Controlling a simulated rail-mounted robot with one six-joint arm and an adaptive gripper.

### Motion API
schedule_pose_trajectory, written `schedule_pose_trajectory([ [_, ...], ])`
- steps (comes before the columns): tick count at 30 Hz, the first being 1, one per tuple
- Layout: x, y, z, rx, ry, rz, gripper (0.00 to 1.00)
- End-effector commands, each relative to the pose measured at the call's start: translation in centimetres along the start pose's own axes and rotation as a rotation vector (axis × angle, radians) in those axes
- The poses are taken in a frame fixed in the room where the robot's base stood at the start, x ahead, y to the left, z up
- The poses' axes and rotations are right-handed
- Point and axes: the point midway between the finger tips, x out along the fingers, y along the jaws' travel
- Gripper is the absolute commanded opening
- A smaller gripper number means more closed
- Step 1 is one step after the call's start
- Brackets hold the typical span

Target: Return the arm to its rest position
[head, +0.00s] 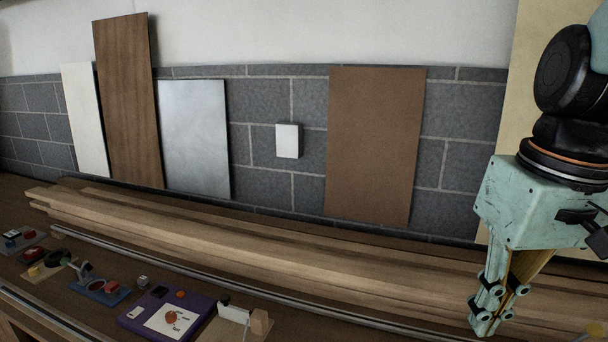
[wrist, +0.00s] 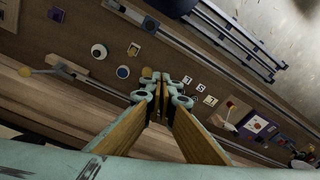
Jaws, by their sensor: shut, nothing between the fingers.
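My gripper (head: 484,326) hangs at the right of the head view, pointing down, a pale teal body with fingers that are shut and empty. In the wrist view, the closed fingertips of my gripper (wrist: 160,80) meet near the middle, with wooden-looking pads along the fingers. They are above the brown bench, apart from everything on it. My arm comes down from the upper right of the head view; its upper part is cut off by the frame edge.
Long timber planks (head: 250,255) lie along the bench by the wall. Panels, including a brown one (head: 375,145), lean on the wall. In the wrist view, small white tiles (wrist: 198,87) lie near the fingertips.

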Motion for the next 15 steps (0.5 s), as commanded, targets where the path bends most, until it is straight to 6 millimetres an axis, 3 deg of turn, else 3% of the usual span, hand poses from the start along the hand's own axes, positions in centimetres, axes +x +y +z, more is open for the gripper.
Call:
schedule_pose_trajectory([
  [15, -0.2, -3.5, 4.7, 0.013, 0.117, 0.044, 0.0],
])
